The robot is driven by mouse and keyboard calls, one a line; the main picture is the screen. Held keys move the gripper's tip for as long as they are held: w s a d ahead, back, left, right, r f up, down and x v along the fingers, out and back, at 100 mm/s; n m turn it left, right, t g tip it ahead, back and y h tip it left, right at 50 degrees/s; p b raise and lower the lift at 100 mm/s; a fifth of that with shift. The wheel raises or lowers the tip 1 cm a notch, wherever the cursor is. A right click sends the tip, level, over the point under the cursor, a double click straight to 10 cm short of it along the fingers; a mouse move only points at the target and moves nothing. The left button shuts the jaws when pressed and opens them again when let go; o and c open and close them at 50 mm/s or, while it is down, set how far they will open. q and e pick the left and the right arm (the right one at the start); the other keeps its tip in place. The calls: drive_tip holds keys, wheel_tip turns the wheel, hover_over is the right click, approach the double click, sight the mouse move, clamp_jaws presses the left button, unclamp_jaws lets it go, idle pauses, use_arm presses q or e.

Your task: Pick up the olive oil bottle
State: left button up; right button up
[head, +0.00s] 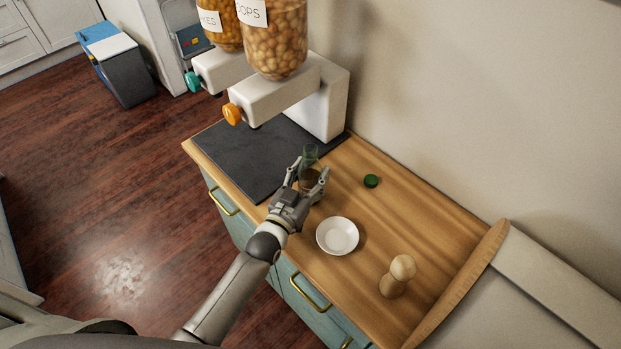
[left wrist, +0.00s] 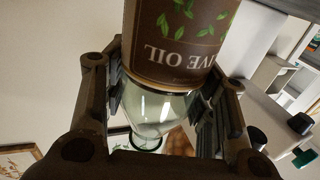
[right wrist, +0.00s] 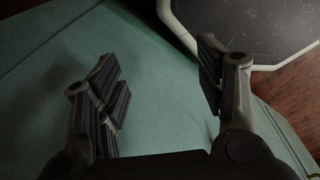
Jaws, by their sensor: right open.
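The olive oil bottle (head: 310,153) has clear greenish glass and a brown label with green leaves. It stands on the wooden counter (head: 385,215), by the edge of the dark mat. In the left wrist view, the bottle (left wrist: 180,40) shows its label upside down, with its neck toward the bottom. My left gripper (head: 309,171) has one finger on each side of the bottle. The pads look close to the glass, but firm contact cannot be told. My right gripper (right wrist: 160,95) is open and empty in front of a teal surface.
A white saucer (head: 337,236), a wooden mill-like object (head: 398,277) and a small green round item (head: 371,181) stand on the counter. A wall bounds the right side.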

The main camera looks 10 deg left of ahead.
use_arm(q)
drive_tip(key=shift+r, duration=0.1)
drive_tip(key=c, duration=0.7)
drive_tip(key=shift+o, duration=0.2)
drive_tip(key=shift+r, duration=0.15)
